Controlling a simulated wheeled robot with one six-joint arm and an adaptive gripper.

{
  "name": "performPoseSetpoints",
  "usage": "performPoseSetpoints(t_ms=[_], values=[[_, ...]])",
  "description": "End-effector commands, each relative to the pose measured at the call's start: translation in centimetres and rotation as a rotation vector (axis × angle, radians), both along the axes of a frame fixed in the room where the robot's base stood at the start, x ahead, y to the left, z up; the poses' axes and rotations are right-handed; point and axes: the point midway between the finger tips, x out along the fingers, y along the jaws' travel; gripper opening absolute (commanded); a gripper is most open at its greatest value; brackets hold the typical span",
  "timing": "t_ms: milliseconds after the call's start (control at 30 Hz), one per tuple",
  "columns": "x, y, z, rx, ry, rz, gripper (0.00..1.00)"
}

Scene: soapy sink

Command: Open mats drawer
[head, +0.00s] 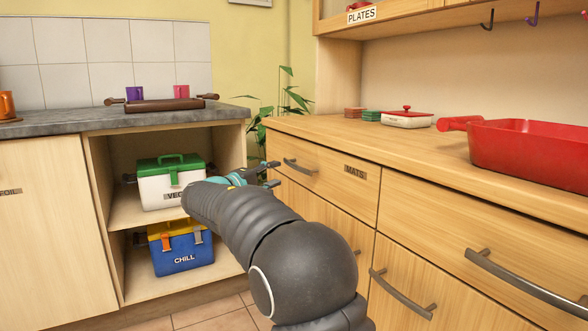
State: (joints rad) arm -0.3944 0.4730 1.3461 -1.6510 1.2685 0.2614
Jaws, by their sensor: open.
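The mats drawer (335,183) is the upper left drawer of the right-hand wooden cabinet, with a small label reading MATS (355,172). Its front looks flush with the cabinet face, so it is shut. Its curved metal handle (300,167) is at the left part of the front. My gripper (274,174) is just left of the handle in the picture, open, with its fingers pointing right. I cannot tell whether a finger touches the drawer front. My dark arm covers part of the doors below.
A red pan (530,155), a white dish with a red lid (407,118) and small coaster stacks (371,115) stand on the counter. Left, an open shelf holds a green-lidded box (168,190) and a blue CHILL box (183,256). A plant (285,100) stands in the corner.

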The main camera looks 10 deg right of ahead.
Motion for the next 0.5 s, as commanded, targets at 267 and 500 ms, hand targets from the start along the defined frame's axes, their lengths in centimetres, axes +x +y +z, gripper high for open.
performPoseSetpoints(t_ms=[267,500], values=[[3.4,-4.1,0.0,-0.001,0.001,-0.002,0.42],[5.5,-6.6,0.0,0.000,0.001,-0.002,0.42]])
